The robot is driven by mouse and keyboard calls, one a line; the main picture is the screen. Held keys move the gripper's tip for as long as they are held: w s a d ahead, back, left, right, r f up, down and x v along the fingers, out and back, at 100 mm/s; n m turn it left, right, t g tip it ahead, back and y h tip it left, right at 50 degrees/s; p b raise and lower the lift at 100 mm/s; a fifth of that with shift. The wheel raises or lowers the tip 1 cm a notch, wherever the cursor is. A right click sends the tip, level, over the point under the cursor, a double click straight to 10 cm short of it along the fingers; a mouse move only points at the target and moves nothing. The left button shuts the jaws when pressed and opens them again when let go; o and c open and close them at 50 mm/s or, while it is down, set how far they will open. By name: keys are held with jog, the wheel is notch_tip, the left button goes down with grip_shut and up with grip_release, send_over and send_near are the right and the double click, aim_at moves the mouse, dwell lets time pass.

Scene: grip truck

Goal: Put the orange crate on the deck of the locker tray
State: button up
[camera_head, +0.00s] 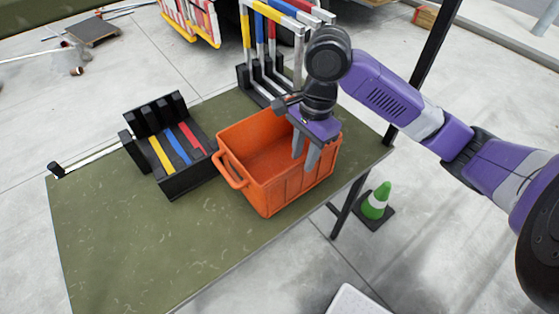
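The orange crate (262,190) stands upright and open-topped on the green table, with a loop handle on its left end. Its visible inside looks empty. My gripper (306,158) points down at the crate's right part. Its two fingers are apart, with a gap between them. They overlap the near long side's rim in the picture; I cannot tell whether they straddle or touch it. No locker tray is clearly identifiable. A pale, rounded-corner surface (354,302) shows only partly at the bottom edge; I cannot tell if it belongs to one.
On the green table (130,245), a black slotted holder (178,181) with yellow, blue and red strips stands left of the crate. A rack of coloured bars (270,62) stands behind. The table's front left is clear. A green cone (376,201) stands on the floor right.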

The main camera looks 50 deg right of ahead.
notch_tip(320, 180, down, 5)
jog(key=shift+s+a+r, duration=0.1)
jog(key=shift+s+a, duration=0.05)
jog(key=shift+c, duration=0.2)
grip_shut()
dwell(1.3)
